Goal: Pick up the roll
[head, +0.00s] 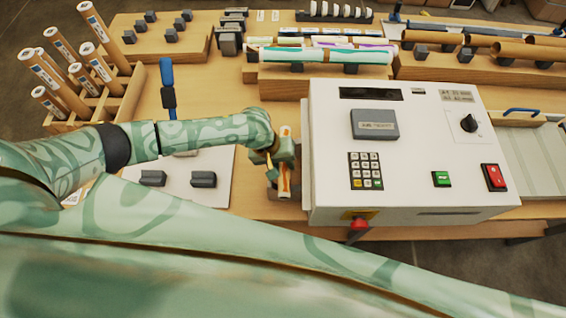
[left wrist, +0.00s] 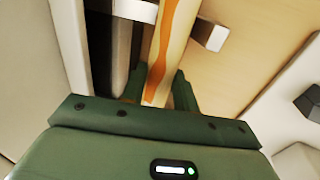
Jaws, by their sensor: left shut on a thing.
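A cream roll with an orange wavy stripe (head: 285,180) stands out beside the left side of the white laminator (head: 400,150) in the head view. My left gripper (head: 282,157) is at this roll. In the left wrist view the roll (left wrist: 165,50) runs away from between the green fingers (left wrist: 158,92), which are shut on it. The gripper hides part of the roll in the head view. My right gripper is not in view.
A wooden rack of upright rolls (head: 90,80) stands at the back left. A large teal-striped roll (head: 325,56) lies on a stand behind the laminator. A white board with dark blocks (head: 185,185) lies left of my gripper. The laminator wall is close on the right.

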